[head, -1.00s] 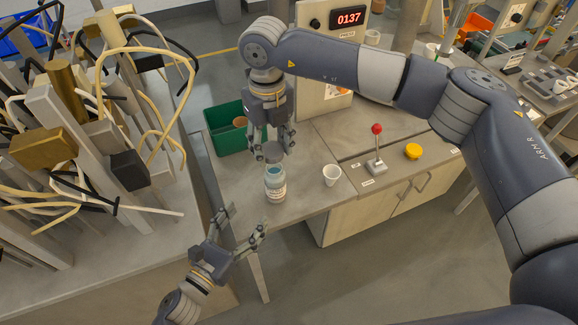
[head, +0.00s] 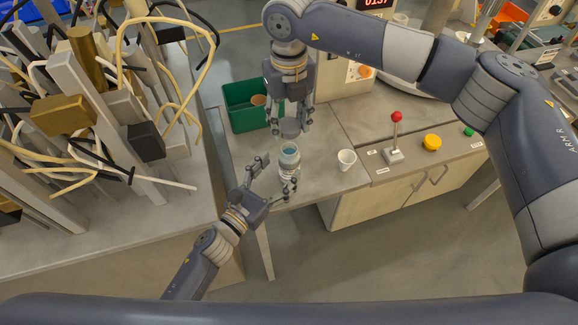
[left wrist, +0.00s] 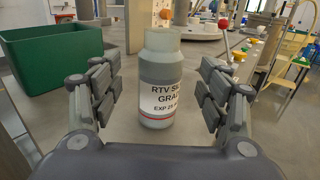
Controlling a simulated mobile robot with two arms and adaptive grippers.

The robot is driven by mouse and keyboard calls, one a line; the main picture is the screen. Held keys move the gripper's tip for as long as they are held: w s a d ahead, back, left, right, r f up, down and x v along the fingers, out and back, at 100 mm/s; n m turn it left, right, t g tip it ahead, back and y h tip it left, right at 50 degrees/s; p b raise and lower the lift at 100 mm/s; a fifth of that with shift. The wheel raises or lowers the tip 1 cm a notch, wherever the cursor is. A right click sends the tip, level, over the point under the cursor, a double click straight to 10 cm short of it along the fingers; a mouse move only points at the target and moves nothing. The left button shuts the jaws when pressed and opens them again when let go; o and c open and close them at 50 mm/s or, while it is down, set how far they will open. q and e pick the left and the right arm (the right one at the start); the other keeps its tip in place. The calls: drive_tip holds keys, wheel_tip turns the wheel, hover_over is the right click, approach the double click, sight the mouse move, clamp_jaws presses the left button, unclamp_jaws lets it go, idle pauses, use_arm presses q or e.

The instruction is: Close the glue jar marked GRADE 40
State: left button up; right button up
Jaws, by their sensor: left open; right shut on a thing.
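The glue jar (head: 289,157) is a blue-grey bottle standing upright and uncapped near the table's front edge. In the left wrist view its label (left wrist: 160,99) reads "RTV SI…" and "GRA…"; the grade number is not visible. My left gripper (head: 276,176) is open, with one finger on each side of the jar; in the left wrist view gaps show between the fingers and the jar. My right gripper (head: 290,118) points down above the jar, shut on a grey round lid (head: 290,129). The lid is apart from the jar's mouth.
A green bin (head: 244,117) with a brown round thing inside stands behind left. A white cup (head: 346,159) is right of the jar. Farther right are a red-knobbed lever (head: 395,135), a yellow button (head: 432,142) and a green button (head: 468,132). A rack of bars and cables fills the left.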

use_arm(q)
drive_tip(key=x, duration=0.5)
drive_tip(key=c, duration=1.6)
drive_tip(key=shift+c, duration=0.2)
use_arm(e)
hover_over(289, 149)
drive_tip(key=shift+f, duration=2.5)
drive_tip(key=shift+f, duration=0.1)
drive_tip(key=shift+f, duration=0.8)
use_arm(q)
clamp_jaws()
use_arm(e)
drive_tip(key=shift+f, duration=0.55)
